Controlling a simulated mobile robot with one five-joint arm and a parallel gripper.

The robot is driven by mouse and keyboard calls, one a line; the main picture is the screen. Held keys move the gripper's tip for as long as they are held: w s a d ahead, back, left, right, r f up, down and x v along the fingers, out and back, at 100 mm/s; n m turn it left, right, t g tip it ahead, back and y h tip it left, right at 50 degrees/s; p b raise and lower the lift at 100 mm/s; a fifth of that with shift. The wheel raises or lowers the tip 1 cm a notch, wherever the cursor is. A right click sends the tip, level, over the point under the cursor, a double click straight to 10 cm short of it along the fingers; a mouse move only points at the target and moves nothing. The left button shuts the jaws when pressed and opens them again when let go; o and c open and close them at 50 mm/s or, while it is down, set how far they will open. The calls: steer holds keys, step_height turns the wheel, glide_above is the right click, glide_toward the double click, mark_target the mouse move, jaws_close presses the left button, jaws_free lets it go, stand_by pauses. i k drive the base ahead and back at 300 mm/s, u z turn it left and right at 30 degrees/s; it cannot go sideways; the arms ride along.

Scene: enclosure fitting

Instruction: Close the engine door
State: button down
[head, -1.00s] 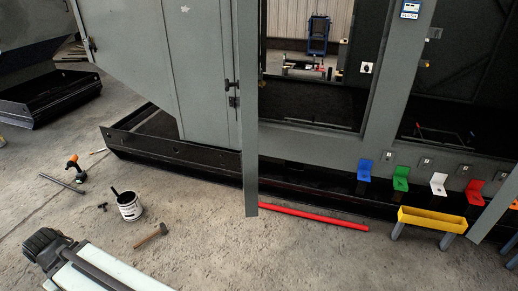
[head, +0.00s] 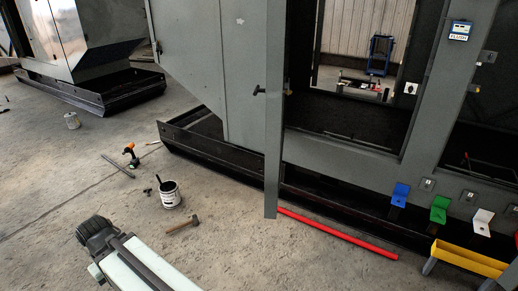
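A grey door (head: 274,130) of the large grey enclosure stands open, swung outward and seen nearly edge-on. Its lower end hangs in front of the black base rail. A black handle (head: 259,91) shows at its left side. The dark opening (head: 345,115) to its right is uncovered. I cannot tell from any label whether this is the engine door. My gripper (head: 94,231) is at the lower left, at the black end of my pale arm, well apart from the door. Its fingers cannot be made out.
A white bucket (head: 171,195), a hammer (head: 182,225), an orange drill (head: 131,154) and a bar (head: 118,166) lie on the floor between my arm and the enclosure. A red bar (head: 338,234) lies below the opening. A yellow trough (head: 468,258) stands at the lower right.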

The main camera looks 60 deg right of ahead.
mark_target(278, 12)
steer(key=u, duration=0.05)
steer(key=i, duration=0.9)
steer(key=z, duration=0.05)
